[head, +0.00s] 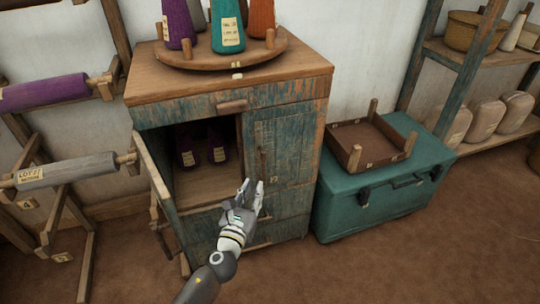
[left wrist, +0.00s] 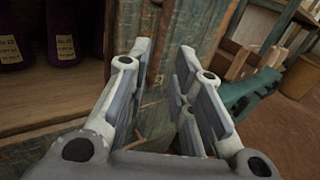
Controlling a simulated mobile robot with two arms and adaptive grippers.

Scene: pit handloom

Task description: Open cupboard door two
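The cupboard (head: 222,92) is worn blue-green wood. Its right-hand door (head: 290,140) is closed and has a small number label, probably a 2, and a vertical wooden handle (head: 262,163) near its left edge. Its left-hand door (head: 153,172) stands open, swung out to the left. My left gripper (head: 253,184) is in front of the closed door, just below the handle in the picture. In the left wrist view, the gripper (left wrist: 163,72) is open, with nothing visibly held between its fingers and the closed door behind them. Contact with the handle cannot be told. My right gripper is not in view.
Dark purple cones (head: 218,148) stand inside the open compartment. A round tray (head: 186,61) with cones is on the cupboard top. A teal chest (head: 340,205) carrying a wooden tray stands at right. Yarn-roll racks (head: 60,172) stand at left. Floor in front is clear.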

